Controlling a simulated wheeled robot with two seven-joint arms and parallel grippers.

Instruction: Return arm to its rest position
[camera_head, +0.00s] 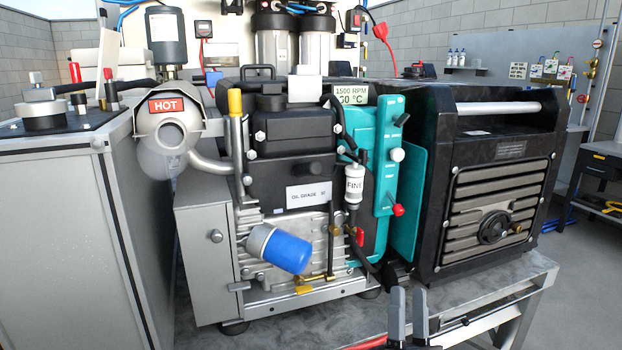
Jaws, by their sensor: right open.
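My right gripper (409,312) shows at the bottom edge, right of centre, with its two grey fingers pointing up. The fingers stand apart with a gap between them, and I see nothing held in it. It is in front of the bench, below the black generator-like unit (492,262). The rest of my right arm is cut off by the frame. My left gripper is not in view. Two upright grey tubes with black caps, a left one (273,50) and a right one (315,50), stand at the back behind the engine.
A engine block (292,165) with a blue filter (287,251) and a teal panel (384,185) fills the middle of the metal bench (530,272). A hot-labelled exhaust (168,130) and a grey cabinet (70,240) stand left. Floor shows at the right.

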